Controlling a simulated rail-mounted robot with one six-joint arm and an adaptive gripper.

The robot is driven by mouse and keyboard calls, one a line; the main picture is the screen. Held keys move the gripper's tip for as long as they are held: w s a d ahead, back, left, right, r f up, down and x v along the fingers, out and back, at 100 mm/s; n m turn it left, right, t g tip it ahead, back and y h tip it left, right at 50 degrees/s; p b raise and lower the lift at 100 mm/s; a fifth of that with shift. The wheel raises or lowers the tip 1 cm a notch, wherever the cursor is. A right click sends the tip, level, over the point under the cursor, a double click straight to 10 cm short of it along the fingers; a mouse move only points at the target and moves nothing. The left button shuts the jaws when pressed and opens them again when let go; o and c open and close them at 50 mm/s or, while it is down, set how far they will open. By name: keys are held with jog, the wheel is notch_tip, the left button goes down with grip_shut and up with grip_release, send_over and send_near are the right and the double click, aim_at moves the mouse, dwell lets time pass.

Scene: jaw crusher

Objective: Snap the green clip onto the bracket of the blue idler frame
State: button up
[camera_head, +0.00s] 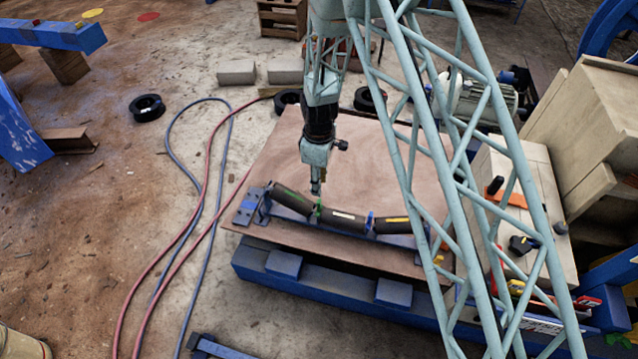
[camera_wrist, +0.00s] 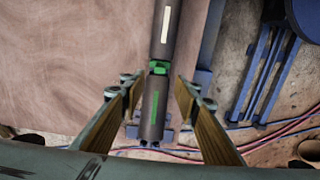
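The blue idler frame (camera_head: 249,207) lies on a brown board and carries three dark rollers in a row. The green clip (camera_head: 318,208) is at the joint between the left and middle rollers. It also shows in the wrist view (camera_wrist: 158,68), between a roller with a green stripe and one with a white label. I cannot tell whether it is seated on the bracket, which is mostly hidden there. My gripper (camera_head: 316,188) points down just above this joint. In the wrist view my gripper (camera_wrist: 157,82) is open, its fingers apart on either side of the roller line, with clear gaps.
The brown board (camera_head: 290,150) rests on a blue beam structure (camera_head: 340,287). Red and blue hoses (camera_head: 207,190) run along the floor to the left. A beige cabinet (camera_head: 590,120) and a motor (camera_head: 478,100) stand at the right. The board behind the rollers is clear.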

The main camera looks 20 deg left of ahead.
aim_at(319, 201)
grip_shut()
jog(key=shift+f+m+p, duration=0.3)
jog(key=shift+m+p, duration=0.35)
jog(key=shift+m, duration=0.55)
jog(key=shift+f+m+p, duration=0.25)
jog(key=shift+m+p, duration=0.45)
jog(key=shift+m, duration=0.5)
jog(key=shift+f+m+p, duration=0.3)
jog(key=shift+m+p, duration=0.35)
jog(key=shift+m, duration=0.55)
jog(key=shift+f, duration=0.2)
jog(key=shift+f+b, duration=0.95)
jog(key=shift+f, duration=1.9)
